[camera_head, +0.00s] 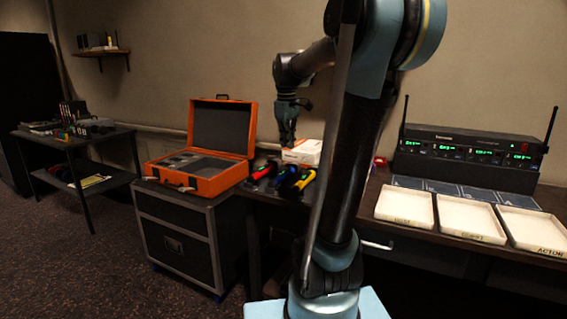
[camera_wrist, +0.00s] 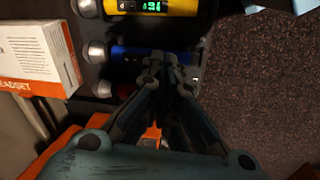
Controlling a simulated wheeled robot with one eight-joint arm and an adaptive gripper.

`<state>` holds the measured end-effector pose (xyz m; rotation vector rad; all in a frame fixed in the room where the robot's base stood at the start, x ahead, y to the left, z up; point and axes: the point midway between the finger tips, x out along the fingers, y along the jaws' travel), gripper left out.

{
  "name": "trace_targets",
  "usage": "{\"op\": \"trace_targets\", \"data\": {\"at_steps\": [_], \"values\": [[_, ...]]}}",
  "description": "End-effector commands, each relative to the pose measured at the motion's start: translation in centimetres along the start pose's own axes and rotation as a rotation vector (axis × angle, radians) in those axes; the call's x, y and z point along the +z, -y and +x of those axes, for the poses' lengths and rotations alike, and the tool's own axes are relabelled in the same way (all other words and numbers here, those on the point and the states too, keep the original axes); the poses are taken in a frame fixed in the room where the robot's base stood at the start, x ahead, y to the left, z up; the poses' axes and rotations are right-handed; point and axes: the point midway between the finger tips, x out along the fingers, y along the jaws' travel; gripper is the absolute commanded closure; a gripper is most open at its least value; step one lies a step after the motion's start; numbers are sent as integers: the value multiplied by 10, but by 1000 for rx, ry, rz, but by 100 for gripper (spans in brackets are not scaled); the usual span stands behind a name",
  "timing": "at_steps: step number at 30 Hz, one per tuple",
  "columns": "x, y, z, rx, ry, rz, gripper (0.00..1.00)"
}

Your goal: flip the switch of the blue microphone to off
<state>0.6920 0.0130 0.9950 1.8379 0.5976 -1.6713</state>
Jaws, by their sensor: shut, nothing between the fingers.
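The blue microphone (camera_wrist: 132,52) lies in the wrist view between a yellow microphone (camera_wrist: 170,8) and a red one (camera_wrist: 128,90). Its silver head points left. My gripper (camera_wrist: 172,57) is shut and empty, with its fingertips over the blue microphone's body. They hide the middle of that body and its switch, and I cannot tell whether they touch it. In the head view, the blue microphone (camera_head: 285,178) lies on the desk between the red (camera_head: 262,172) and yellow (camera_head: 303,181) ones. My gripper (camera_head: 288,138) points down above them.
A white headset box (camera_wrist: 35,45) stands beside the microphone heads. An open orange case (camera_head: 205,183) sits on a dark cabinet at left. White trays (camera_head: 470,218) and a rack of receivers (camera_head: 470,150) stand at right. Floor shows right of the microphones in the wrist view.

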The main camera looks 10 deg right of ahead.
Motion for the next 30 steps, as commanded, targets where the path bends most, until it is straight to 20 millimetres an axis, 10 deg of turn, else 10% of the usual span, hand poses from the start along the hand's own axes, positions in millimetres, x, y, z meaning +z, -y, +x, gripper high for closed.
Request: {"op": "trace_targets", "data": {"at_steps": [12,30], "values": [[-62,-47,-21,-5,22,-177,100],[-69,-52,-20,-6,26,-201,100]]}}
